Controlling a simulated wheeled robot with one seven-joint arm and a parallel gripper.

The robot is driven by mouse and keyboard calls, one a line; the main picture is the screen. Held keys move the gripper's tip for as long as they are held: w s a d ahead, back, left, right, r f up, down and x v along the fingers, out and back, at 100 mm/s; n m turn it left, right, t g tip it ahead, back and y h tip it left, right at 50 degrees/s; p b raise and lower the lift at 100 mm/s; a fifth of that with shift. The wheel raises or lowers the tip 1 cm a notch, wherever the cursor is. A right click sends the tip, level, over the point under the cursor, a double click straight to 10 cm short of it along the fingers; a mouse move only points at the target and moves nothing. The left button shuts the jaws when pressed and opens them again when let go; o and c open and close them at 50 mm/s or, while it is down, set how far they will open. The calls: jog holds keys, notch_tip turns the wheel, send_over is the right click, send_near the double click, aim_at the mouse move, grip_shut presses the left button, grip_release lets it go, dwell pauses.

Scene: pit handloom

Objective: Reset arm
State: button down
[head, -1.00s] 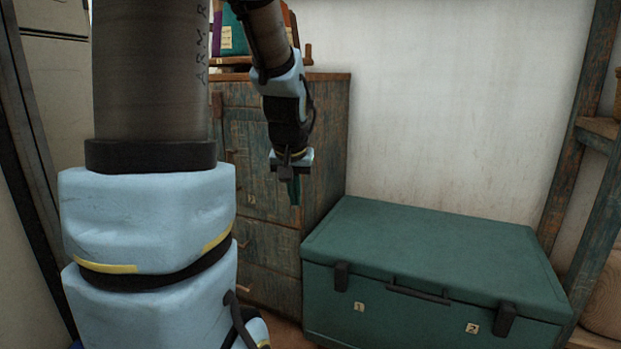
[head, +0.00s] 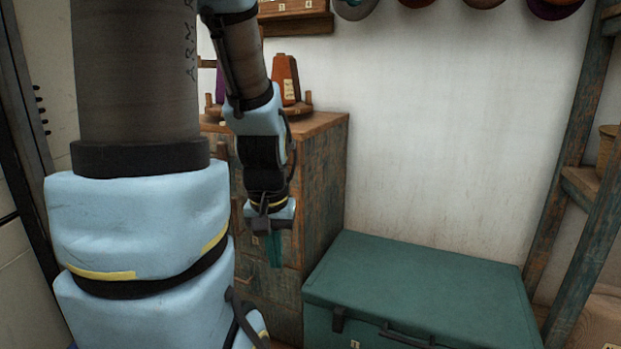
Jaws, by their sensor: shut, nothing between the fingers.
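My gripper (head: 274,262) hangs pointing down in front of the worn wooden drawer cabinet (head: 323,190). Its narrow greenish fingers are together with nothing between them. It is to the left of the green chest (head: 430,285) and apart from it. My arm covers much of the cabinet front.
The lidded green chest stands on the floor against the white wall (head: 430,130). On the cabinet top is a wooden rack with an orange-brown cone (head: 286,80). A wooden shelf frame (head: 575,180) stands at the right. Rounded items (head: 555,8) hang high on the wall.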

notch_tip(320, 180, up, 21)
jog(key=p, duration=1.8)
jog(key=shift+f, duration=0.15)
